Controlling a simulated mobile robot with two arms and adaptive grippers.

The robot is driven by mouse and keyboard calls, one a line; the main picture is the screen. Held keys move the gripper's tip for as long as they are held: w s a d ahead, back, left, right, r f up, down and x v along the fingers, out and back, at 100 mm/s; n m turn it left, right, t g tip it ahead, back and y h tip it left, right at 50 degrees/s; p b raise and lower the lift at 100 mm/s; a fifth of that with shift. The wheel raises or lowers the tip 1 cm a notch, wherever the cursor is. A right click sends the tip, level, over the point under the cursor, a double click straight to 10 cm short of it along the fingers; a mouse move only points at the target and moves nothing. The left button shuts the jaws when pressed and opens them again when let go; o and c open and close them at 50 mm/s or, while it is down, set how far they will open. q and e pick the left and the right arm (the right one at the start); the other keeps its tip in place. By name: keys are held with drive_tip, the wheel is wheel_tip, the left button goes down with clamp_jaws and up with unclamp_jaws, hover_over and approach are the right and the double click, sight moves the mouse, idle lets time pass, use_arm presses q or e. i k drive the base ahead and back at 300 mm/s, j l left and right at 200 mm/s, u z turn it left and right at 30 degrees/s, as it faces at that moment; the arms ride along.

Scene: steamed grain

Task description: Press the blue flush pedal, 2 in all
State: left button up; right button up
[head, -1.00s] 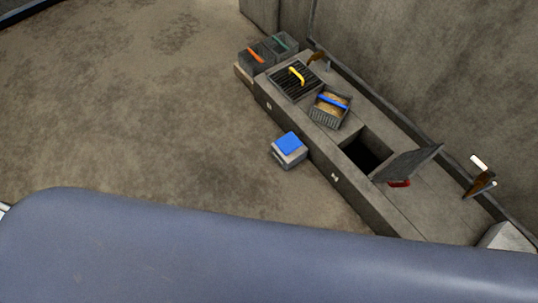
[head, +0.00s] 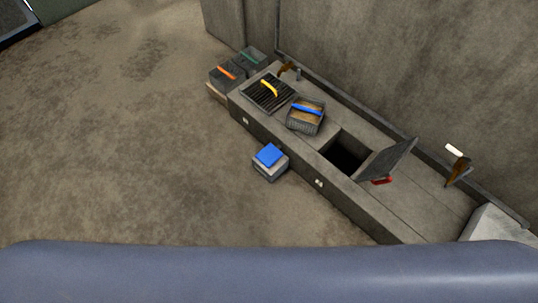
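The blue flush pedal (head: 269,155) is a blue plate on top of a small grey box (head: 270,171). The box stands on the floor beside the front of a long low concrete counter (head: 290,155). From this height I cannot tell whether the pedal is pressed down. Neither of my grippers shows in the head view.
On the counter are a grate with a yellow handle (head: 268,90), a basket of grain with a blue handle (head: 306,116), and an open hatch (head: 346,154) with a raised lid (head: 387,158). Two dark bins (head: 226,78) stand at its far end. The floor on the left is clear.

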sight(269, 155)
drive_tip(key=z, duration=0.4)
drive_tip(key=i+j+z, duration=0.4)
drive_tip(key=j+z, duration=0.25)
drive_tip(key=i+j+z, duration=0.15)
drive_tip(key=j+z, duration=0.15)
drive_tip(key=i+j, duration=0.1)
drive_tip(key=j, duration=0.3)
drive_tip(key=i+j+z, duration=0.1)
drive_tip(key=j, duration=0.3)
drive_tip(key=i+j, duration=0.1)
drive_tip(key=j, duration=0.3)
drive_tip(key=i+j, duration=0.1)
drive_tip(key=j, duration=0.3)
drive_tip(key=z, duration=0.05)
